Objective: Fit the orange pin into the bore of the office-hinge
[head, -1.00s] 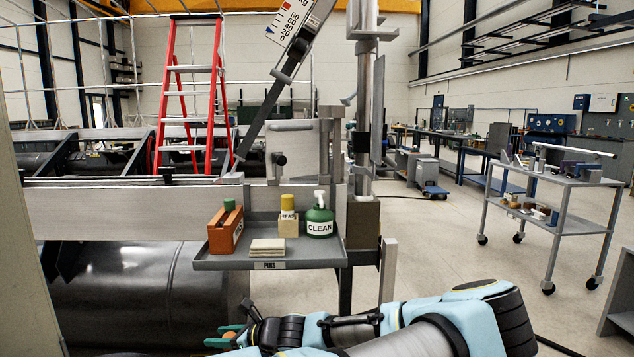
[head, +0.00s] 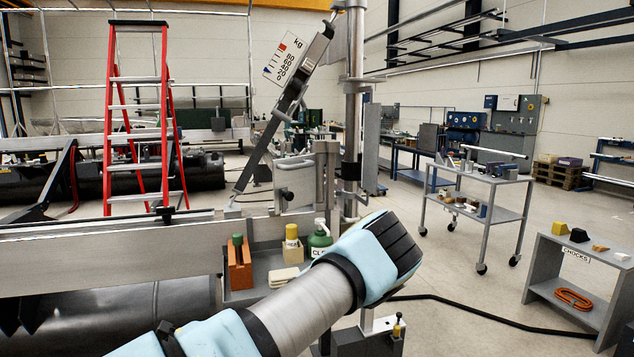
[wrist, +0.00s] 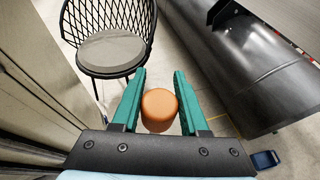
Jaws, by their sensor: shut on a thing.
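My gripper (wrist: 159,80) shows in the wrist view with its two teal fingers on either side of the round-ended orange pin (wrist: 159,104). It is shut on the pin and holds it clear of the floor, with one end facing the camera. In the head view only my arm shows; the gripper and pin are out of the picture. I cannot make out the office-hinge or its bore for certain in either view.
The wrist view shows a black wire chair (wrist: 108,40) and a dark float (wrist: 265,60). In the head view, a tray (head: 240,297) holding blocks and a green bottle (head: 319,239) is partly behind my arm. A trolley (head: 480,180) and a chocks shelf (head: 575,262) stand at right.

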